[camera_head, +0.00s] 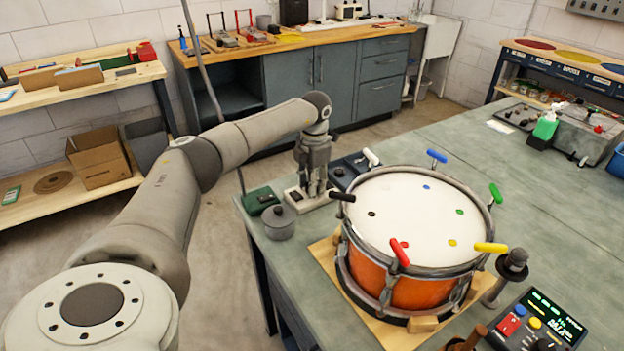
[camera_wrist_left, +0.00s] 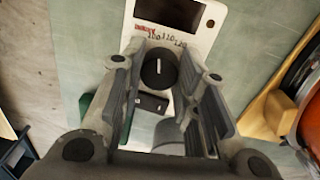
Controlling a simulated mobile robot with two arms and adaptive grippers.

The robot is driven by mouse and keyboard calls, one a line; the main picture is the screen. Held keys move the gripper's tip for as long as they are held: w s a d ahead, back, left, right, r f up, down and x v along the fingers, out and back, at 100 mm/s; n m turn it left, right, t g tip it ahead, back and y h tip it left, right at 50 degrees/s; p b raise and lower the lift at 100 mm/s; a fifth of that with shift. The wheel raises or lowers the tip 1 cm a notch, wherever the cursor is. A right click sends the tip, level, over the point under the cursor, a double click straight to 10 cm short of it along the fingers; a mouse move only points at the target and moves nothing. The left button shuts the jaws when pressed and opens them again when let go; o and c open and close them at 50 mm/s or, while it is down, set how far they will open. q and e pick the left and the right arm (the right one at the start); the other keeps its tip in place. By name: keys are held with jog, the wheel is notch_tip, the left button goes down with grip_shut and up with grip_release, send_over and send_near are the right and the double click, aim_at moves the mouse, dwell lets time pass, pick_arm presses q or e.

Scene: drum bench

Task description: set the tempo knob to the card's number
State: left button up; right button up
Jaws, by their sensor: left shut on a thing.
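In the left wrist view the box (camera_wrist_left: 206,42) shows a dark screen, small printed numbers and a round black knob (camera_wrist_left: 158,70) with a white pointer line. My left gripper (camera_head: 312,185) reaches straight down over the box. Its fingers (camera_wrist_left: 160,82) stand on either side of the knob and are shut on it. My right gripper is not in view.
An orange drum (camera_head: 405,290) with coloured keys stands to the right on a wooden board. A grey lidded pot (camera_head: 279,224) and a green box (camera_head: 260,200) sit close to the tempo box. The bench's right middle is clear (camera_head: 560,205).

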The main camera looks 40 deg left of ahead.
pick_arm(q)
jog(key=m, duration=0.3)
jog(key=o, duration=1)
jog(key=shift+r, duration=0.1)
jog(key=r, duration=1.2)
jog(key=shift+s+d, duration=0.15)
jog(key=shift+d, duration=0.15)
